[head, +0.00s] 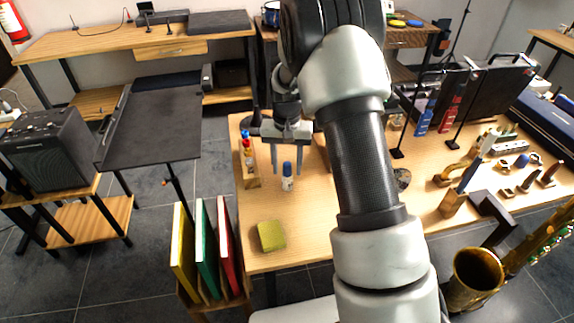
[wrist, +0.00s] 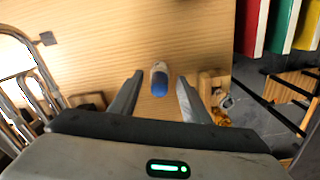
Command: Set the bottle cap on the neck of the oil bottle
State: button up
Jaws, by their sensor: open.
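A small bottle with a blue upper part and a white lower part (head: 287,182) stands on the wooden table in the head view. It also shows in the wrist view (wrist: 159,83), with its blue part nearer my gripper. I take it for the oil bottle. I cannot tell whether the blue part is the bottle cap, and I see no separate loose cap for certain. My gripper (head: 290,172) is open and points down at the bottle. In the wrist view its fingertips (wrist: 160,76) are on either side of the bottle, apart from it.
A wooden rack (head: 251,181) with small coloured items stands just left of the bottle. A yellow-green block (head: 271,236) lies near the table's front. Instrument parts and a saxophone (head: 480,275) are on the right. Bare tabletop lies between bottle and block.

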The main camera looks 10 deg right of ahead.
jog(key=shift+r, duration=0.1)
notch_tip(320, 180, up, 17)
jog(key=p, duration=0.2)
jog(key=shift+r, duration=0.1)
dwell(0.4)
jog(key=s+r+n+t+p, duration=0.25)
jog(key=s+r+p, duration=0.35)
jog(key=s+r, duration=0.9)
jog(key=s+r+n+t+p, duration=0.1)
jog(key=s+r+t+p, duration=0.2)
jog(key=s, duration=1.1)
notch_tip(320, 180, up, 4)
jog(key=shift+f+p, duration=0.15)
jog(key=shift+p, duration=0.75)
